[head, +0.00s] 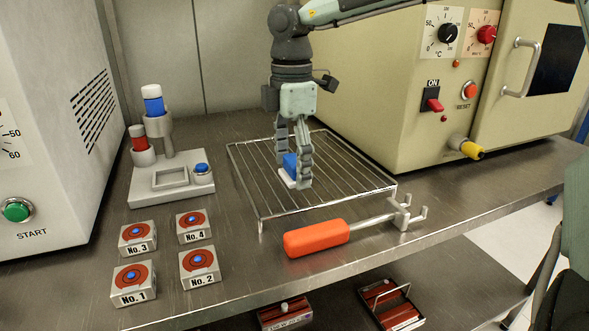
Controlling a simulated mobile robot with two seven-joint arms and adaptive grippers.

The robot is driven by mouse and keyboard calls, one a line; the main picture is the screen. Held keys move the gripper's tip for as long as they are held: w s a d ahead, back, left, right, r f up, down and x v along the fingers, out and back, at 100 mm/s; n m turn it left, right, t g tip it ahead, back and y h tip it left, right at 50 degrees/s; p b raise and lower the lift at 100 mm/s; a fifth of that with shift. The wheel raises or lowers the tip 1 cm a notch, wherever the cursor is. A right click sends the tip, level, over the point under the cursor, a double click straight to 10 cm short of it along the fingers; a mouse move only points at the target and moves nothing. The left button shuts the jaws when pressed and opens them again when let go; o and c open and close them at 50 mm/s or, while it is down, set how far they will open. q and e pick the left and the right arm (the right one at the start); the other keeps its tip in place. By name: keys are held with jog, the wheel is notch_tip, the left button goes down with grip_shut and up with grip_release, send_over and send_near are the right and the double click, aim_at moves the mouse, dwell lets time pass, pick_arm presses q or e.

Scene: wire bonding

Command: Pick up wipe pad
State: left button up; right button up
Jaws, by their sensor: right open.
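A small blue block with a white base (287,181), which looks like the wipe pad, sits on the wire rack (262,216). My right gripper (294,171) points straight down over the rack. Its fingers are open on either side of the blue and white piece, which is partly hidden by them. I cannot tell whether the fingers touch it. My left gripper is not in view.
An orange-handled tool (316,238) lies in front of the rack. Numbered blocks (134,281) and a grey stand (172,191) with blue and red caps are on the left. A cream oven (400,110) stands behind right. The right bench front is clear.

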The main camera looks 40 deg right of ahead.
jog(key=shift+c, duration=0.6)
jog(key=c, duration=1.1)
jog(key=shift+r, duration=0.15)
notch_tip(320, 180, up, 11)
notch_tip(320, 180, up, 7)
send_over(292, 159)
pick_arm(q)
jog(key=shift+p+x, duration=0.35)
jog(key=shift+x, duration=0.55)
pick_arm(e)
jog(key=shift+s, duration=0.1)
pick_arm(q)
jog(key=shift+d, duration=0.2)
